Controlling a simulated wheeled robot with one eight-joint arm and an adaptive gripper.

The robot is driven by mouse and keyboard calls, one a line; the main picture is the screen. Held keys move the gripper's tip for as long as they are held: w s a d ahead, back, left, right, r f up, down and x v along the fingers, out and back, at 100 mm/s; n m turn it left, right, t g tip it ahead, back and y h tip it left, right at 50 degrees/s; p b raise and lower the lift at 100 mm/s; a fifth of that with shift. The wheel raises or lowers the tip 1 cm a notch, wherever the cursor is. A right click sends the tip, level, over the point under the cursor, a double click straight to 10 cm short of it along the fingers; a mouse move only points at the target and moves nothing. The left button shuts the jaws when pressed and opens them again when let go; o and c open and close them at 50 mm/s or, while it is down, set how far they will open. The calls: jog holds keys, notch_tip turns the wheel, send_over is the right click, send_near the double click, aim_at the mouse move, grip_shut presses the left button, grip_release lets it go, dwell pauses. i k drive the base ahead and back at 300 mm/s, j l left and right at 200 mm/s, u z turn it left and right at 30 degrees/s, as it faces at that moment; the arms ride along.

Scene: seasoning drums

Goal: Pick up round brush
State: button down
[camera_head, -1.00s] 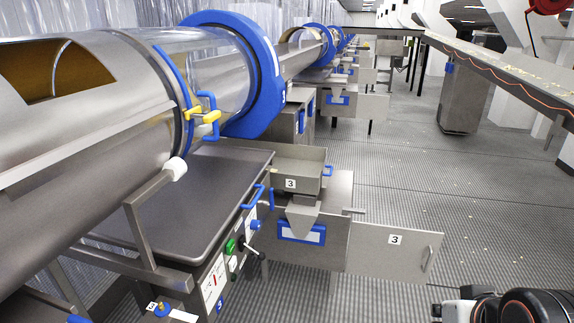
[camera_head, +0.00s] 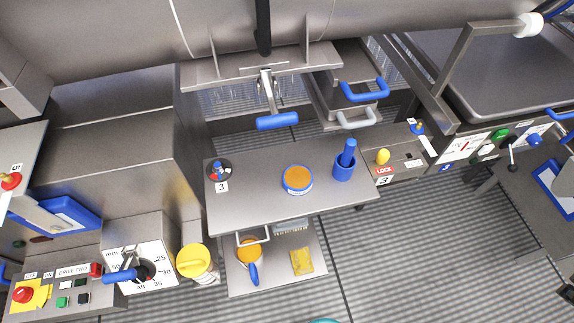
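A round disc with an orange face and a blue rim (camera_head: 297,179) lies on the metal table (camera_head: 240,212), near its middle. It may be the round brush, but I cannot make out bristles. On the shelf below is another orange round thing with a blue handle (camera_head: 250,258), partly under the table edge; this could also be a brush. To the right of the disc, a blue cup (camera_head: 343,170) stands with a blue handle-like piece upright in it. My gripper is not in view.
A yellow sponge-like block (camera_head: 302,261) lies on the lower shelf (camera_head: 277,279). A yellow-lidded jar (camera_head: 197,262) stands left of it. Control panels (camera_head: 62,285) flank the table. A blue-handled lever (camera_head: 277,121) hangs above the table's back edge. Grated floor (camera_head: 420,250) is open at right.

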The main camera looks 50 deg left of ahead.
aim_at(350, 145)
jog(key=k+u, duration=0.15)
jog(key=u, duration=1.45)
